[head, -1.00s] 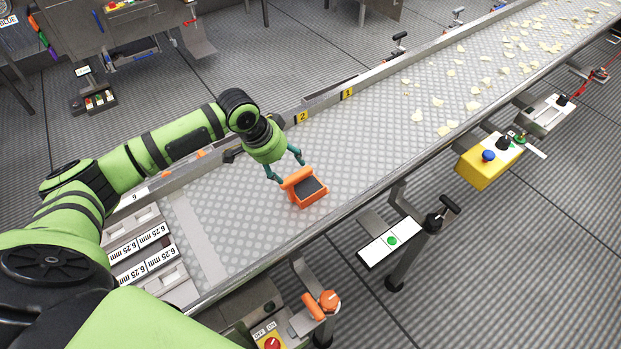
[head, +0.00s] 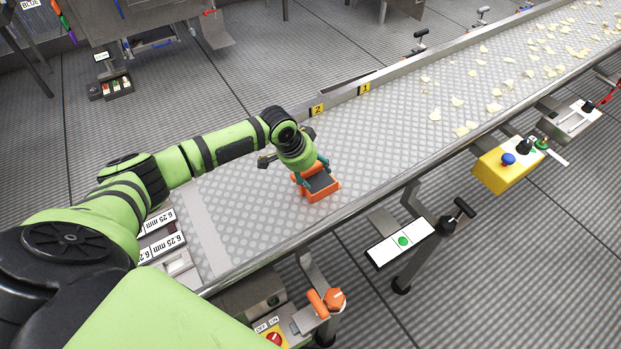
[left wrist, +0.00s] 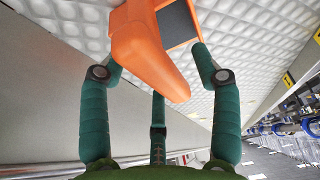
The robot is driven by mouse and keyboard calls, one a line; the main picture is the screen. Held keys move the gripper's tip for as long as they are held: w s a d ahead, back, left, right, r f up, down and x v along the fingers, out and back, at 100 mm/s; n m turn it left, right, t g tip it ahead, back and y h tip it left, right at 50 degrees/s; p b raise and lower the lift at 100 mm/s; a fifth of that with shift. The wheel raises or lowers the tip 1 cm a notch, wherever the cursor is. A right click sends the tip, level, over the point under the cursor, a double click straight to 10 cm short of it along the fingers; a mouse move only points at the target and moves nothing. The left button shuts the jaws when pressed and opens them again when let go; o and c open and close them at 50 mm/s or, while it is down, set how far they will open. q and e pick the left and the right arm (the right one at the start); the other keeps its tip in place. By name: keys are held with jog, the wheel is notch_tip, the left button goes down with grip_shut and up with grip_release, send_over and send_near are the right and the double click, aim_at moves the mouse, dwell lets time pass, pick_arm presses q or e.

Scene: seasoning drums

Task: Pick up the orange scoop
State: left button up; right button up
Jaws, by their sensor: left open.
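The orange scoop (head: 322,192) lies on the dimpled conveyor bed, with a dark inside facing up. My left gripper (head: 312,174) is right at its back end, with the fingers around that part. In the left wrist view the scoop (left wrist: 152,50) reaches in between the spread green fingers of the left gripper (left wrist: 158,85). The fingers are open on both sides of the scoop's handle, and I cannot tell whether any finger touches it. My right gripper is not in view.
The conveyor (head: 400,135) runs up to the right, with several pale chips (head: 492,107) farther along. A metal side rail with yellow number labels (head: 317,110) borders the far edge. A yellow control box (head: 505,170) stands off the near edge. The bed around the scoop is clear.

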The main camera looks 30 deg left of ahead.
pick_arm(q)
jog(key=c, duration=1.3)
jog(key=shift+o, duration=0.2)
jog(key=shift+r, duration=0.1)
